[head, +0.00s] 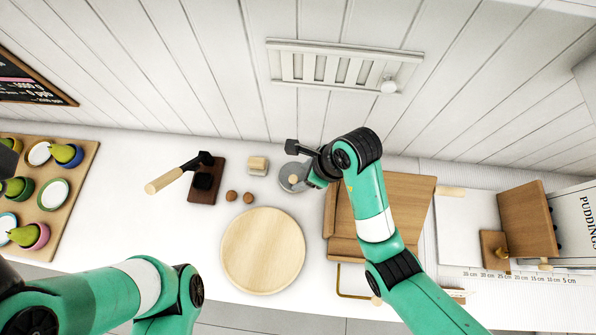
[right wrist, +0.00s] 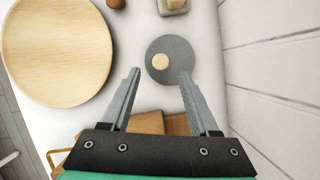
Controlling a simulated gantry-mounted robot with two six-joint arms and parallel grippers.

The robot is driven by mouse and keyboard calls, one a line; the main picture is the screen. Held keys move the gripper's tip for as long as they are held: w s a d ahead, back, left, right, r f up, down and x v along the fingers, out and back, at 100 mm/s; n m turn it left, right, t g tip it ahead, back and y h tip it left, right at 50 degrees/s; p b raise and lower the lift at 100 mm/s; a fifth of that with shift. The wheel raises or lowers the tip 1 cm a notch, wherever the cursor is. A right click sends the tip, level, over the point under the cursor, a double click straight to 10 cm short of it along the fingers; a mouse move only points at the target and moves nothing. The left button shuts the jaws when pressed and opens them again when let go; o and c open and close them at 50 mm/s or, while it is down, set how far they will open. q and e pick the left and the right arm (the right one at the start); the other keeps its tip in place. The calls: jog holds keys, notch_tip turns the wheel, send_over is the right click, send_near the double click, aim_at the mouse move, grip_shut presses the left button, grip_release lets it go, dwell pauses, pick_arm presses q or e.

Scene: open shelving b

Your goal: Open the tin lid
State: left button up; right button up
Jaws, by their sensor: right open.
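The tin with its round grey lid (head: 291,178) stands on the white counter, just left of my right gripper (head: 300,165) in the head view. In the right wrist view the grey lid (right wrist: 172,58) has a small pale wooden knob (right wrist: 160,62). My right gripper (right wrist: 158,85) is open. Its fingertips point toward the lid, with the knob ahead of and between them and nothing held. The right finger appears to overlap the lid's lower edge in the picture; contact cannot be told. The tin's body is hidden under the lid. My left arm is at the lower left, its gripper not visible.
A round wooden board (head: 262,250) lies left of my right arm. Two brown balls (head: 231,196), a small wooden block (head: 258,165) and a black-headed mallet (head: 178,174) are nearby. A wooden box (head: 408,195) sits beneath my right arm. The wall is behind.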

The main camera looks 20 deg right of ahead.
aim_at(294, 179)
jog(key=b+x, duration=0.1)
jog(key=x, duration=0.2)
jog(key=shift+a+f, duration=0.15)
jog(key=shift+f, duration=0.05)
jog(key=shift+w, duration=0.1)
grip_shut()
dwell(1.2)
